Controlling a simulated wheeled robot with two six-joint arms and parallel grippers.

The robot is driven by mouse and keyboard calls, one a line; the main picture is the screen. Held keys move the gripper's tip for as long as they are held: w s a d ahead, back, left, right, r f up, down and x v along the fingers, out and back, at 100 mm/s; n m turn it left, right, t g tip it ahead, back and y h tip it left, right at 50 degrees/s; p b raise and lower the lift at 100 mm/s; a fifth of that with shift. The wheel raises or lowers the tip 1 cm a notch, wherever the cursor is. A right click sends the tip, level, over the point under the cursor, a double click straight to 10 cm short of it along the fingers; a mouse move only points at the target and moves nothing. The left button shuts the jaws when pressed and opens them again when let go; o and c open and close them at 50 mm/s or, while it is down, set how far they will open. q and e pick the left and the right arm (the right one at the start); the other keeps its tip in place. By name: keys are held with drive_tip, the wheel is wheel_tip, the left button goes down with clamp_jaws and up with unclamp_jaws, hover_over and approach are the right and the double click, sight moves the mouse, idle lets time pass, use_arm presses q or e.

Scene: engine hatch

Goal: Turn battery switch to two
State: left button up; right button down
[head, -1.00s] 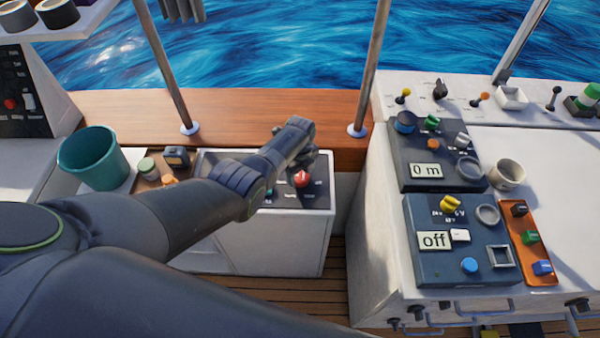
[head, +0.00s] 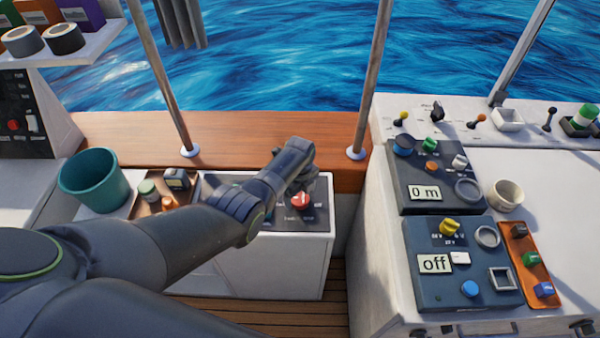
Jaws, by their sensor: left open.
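The red battery switch knob (head: 301,200) sits on a dark panel (head: 318,219) on top of the white box in the middle. Its position marks are too small to read. My left gripper (head: 304,180) is just above and behind the red knob, with its jaws open. The wrist hides part of the panel's left side and the fingertips are partly hidden. I cannot tell whether a finger touches the knob. My right gripper is not in view.
A teal bucket (head: 94,180) and a tray with small items (head: 150,203) stand left of the panel. Metal posts (head: 372,80) rise behind the panel.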

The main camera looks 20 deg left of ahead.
sight(300, 197)
use_arm(q)
wheel_tip(300, 197, up, 6)
drive_tip(key=shift+f+p, duration=0.2)
drive_tip(key=shift+p, duration=0.6)
wheel_tip(300, 197, up, 11)
drive_tip(key=shift+f, duration=0.1)
